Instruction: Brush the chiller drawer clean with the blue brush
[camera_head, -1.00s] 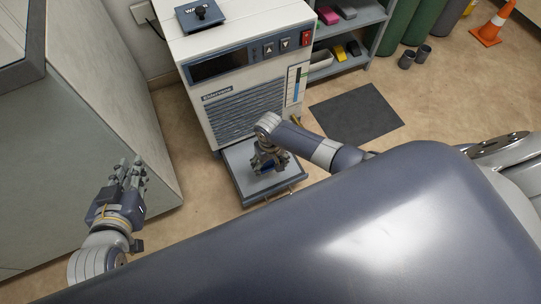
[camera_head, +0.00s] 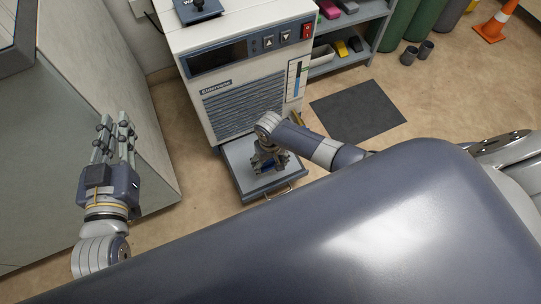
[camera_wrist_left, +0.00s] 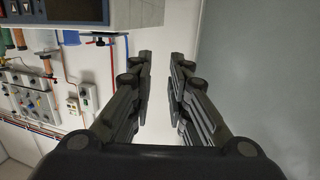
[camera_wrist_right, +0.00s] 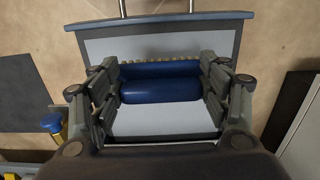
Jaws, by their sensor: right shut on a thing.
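The chiller (camera_head: 240,80) is a white cabinet with a dark display and a blue grille. Its grey drawer (camera_head: 238,172) is pulled out at the bottom; the drawer's tray also shows in the right wrist view (camera_wrist_right: 110,46). My right gripper (camera_head: 266,163) reaches down into the drawer. It is shut on the blue brush (camera_wrist_right: 160,86), whose blue body lies across between the fingers, with pale bristles along its far edge. In the right wrist view the gripper (camera_wrist_right: 161,88) hides part of the drawer. My left gripper (camera_head: 117,128) is open and empty, beside the large grey cabinet.
A grey cabinet (camera_head: 110,110) stands at the left. A dark mat (camera_head: 357,111) lies on the floor right of the chiller. A shelf (camera_head: 365,50) holds coloured items. Two dark cups (camera_head: 408,58) and an orange cone (camera_head: 492,27) stand farther right.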

